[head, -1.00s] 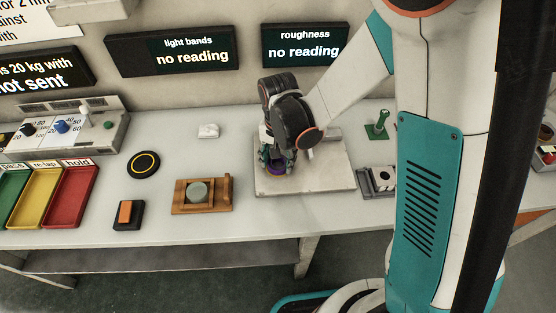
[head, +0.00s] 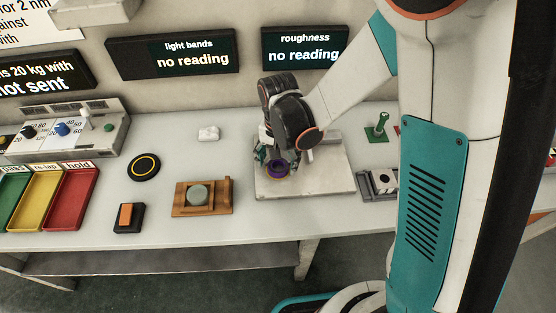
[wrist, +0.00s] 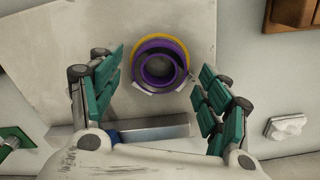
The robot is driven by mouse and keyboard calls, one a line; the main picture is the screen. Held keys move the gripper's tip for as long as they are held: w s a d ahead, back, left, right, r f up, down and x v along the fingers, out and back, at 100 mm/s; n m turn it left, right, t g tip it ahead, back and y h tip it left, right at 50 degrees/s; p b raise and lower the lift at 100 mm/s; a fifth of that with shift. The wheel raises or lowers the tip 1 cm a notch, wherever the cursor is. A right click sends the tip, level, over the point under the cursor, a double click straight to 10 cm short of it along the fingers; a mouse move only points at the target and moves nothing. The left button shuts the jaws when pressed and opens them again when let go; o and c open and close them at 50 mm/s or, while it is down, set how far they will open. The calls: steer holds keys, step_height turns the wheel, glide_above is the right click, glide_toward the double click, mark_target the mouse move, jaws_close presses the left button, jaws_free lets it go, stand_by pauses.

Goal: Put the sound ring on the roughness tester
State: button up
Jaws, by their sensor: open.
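The purple ring (wrist: 143,68) sits on a yellow round mark (wrist: 184,48) on the pale slab (wrist: 60,70), in the wrist view. In the head view the ring (head: 276,172) is near the slab's (head: 328,180) left side, under the roughness display (head: 304,48), which reads "no reading". A metal bar with a blue end (wrist: 150,132) lies beside the ring; I take slab and bar to be the roughness tester. My gripper (wrist: 160,80) is open, its green-padded fingers on either side of the ring with visible gaps. In the head view my gripper (head: 278,162) is just above the ring.
A wooden holder (head: 222,208) with a grey disc stands left of the slab, a black round pad (head: 144,166) and an orange-topped block (head: 129,216) farther left. Red (head: 70,198), yellow and green trays line the left end. A grey fixture (head: 378,186) stands close on the right.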

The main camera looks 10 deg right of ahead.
step_height(320, 180, up, 11)
steer(key=p, duration=0.3)
steer(key=shift+r, duration=0.2)
